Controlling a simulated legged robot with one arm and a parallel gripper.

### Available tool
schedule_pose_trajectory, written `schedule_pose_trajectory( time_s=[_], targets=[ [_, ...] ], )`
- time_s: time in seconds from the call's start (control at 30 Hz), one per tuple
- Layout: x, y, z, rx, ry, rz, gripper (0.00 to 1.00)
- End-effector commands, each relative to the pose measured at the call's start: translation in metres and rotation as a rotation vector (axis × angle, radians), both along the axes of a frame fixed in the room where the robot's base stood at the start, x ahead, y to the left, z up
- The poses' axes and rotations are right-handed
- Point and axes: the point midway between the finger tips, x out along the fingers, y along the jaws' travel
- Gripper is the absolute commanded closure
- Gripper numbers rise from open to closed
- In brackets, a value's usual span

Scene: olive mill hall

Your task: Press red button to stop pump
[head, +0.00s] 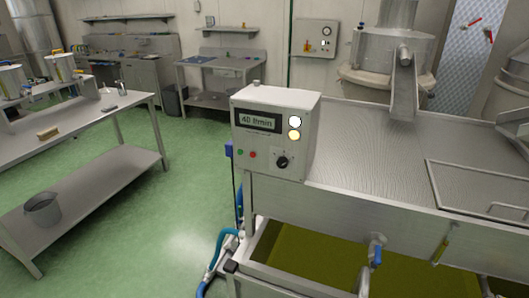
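A pale grey control box (269,169) stands at the left end of a steel machine in the head view. Its display (258,121) reads what looks like "40 l/min". The small red button (253,155) is on the lower front of the box, just right of a green button (240,152). A black knob (282,162) is to its right. My gripper does not show in this view.
The steel machine (370,130) fills the right side, with an olive-green tank (320,250) below it. Blue hoses (213,258) run down by its left corner. A steel table (75,135) stands left. Green floor (175,210) is clear between them.

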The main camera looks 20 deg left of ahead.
Motion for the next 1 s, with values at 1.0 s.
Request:
schedule_pose_trajectory(
  time_s=[1.0],
  targets=[
    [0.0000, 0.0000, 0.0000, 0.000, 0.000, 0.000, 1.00]
  ],
)
